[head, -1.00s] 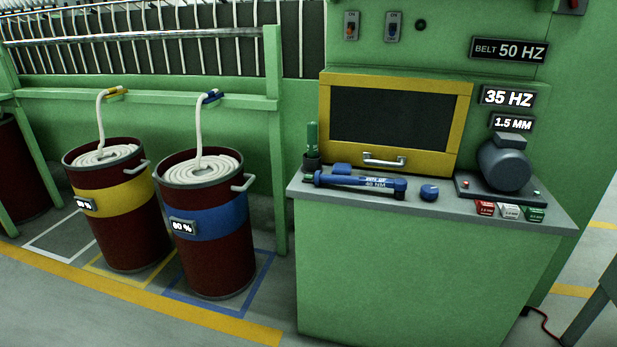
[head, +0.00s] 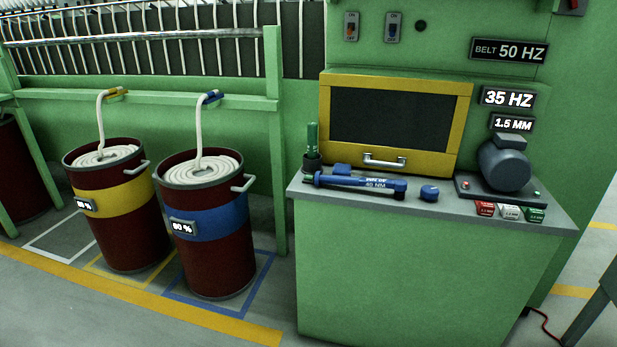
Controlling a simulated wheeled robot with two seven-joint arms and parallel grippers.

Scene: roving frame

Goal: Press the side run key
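No key in the head view carries a readable "side run" label, so I cannot tell which control it is. A red control (head: 572,4) is cut off at the top right edge. Neither of my grippers shows.
A green cabinet (head: 420,275) with a grey top stands before the panel, bearing a blue torque wrench (head: 355,183), a blue cap (head: 429,193) and small coloured boxes. A yellow-framed door (head: 325,110) is closed. Yellow-banded (head: 115,198) and blue-banded (head: 213,218) cans stand left. Front floor is clear.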

